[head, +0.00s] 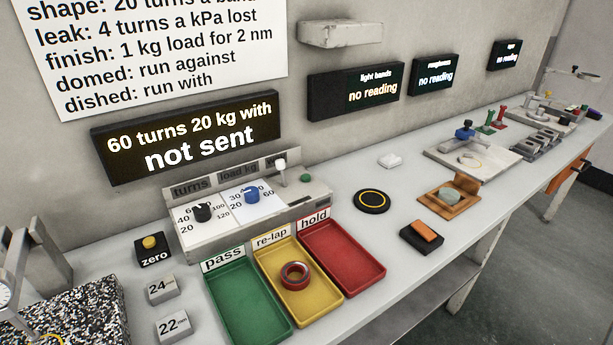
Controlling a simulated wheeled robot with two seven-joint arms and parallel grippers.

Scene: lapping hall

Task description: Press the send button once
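A sloped grey control panel (262,224) stands against the wall with a black turns knob (203,213), a blue load knob (252,195) and a white-tipped lever (281,165). A small round green button (306,178) sits at the panel's right end. I see no readable "send" label beside it, so I cannot confirm that it is the send button. The black display (190,138) above the panel reads "60 turns 20 kg with" and "not sent". Neither of my grippers shows in the head view.
In front of the panel lie green (222,282), yellow (312,312) and red (352,252) trays; the yellow one holds a reddish ring (295,275). A zero button (149,243) is at left. An orange-topped black box (421,237) is at right.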

